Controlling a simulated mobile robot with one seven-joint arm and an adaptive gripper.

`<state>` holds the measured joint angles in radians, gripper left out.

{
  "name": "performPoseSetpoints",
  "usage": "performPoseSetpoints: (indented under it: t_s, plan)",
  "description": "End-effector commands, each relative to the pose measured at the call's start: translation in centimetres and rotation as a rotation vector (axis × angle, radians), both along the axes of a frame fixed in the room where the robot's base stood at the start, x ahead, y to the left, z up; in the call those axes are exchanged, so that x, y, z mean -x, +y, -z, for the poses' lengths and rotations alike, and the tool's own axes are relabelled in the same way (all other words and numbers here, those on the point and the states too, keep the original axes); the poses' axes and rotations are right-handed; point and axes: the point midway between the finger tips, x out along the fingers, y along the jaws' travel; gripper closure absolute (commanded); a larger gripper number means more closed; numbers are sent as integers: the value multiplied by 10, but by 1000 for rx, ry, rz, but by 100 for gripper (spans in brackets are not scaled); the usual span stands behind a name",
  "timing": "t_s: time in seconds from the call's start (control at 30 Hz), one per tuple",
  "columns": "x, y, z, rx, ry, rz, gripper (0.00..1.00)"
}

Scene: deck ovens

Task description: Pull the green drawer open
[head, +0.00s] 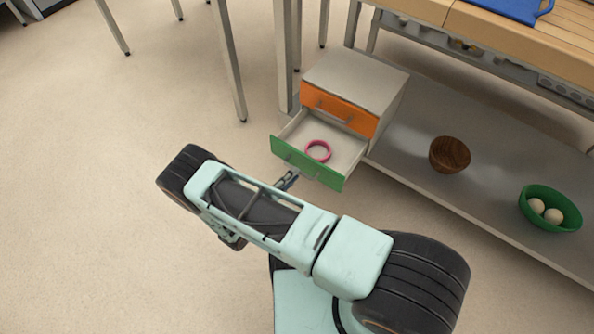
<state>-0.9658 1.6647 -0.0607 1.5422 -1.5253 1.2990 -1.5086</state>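The green drawer (308,163) is the lower drawer of a small pale cabinet (357,77) on the lower shelf. It stands well out from the cabinet, and a pink ring (318,150) lies inside it. My gripper (289,178) is at the drawer's green front, near its handle. My arm hides part of the gripper, and the fingertips are too small to show whether they grip the handle. The orange drawer (339,107) above is shut.
A wooden bowl (450,154) and a green bowl (550,209) holding two pale balls stand on the grey shelf (490,170) at right. A wooden worktop (480,28) lies above. Table legs stand left of the cabinet. The floor at left is clear.

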Motion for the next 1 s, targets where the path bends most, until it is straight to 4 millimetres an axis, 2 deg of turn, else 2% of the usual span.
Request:
performPoseSetpoints:
  t_s: [0.2,0.4,0.6,1.0]
  plan:
    - [37,30,-10,-1,0,-4,85]
    - [59,47,-16,-1,-1,-1,85]
    - [66,52,-18,-1,1,-1,85]
    - [66,51,-18,-1,-1,0,85]
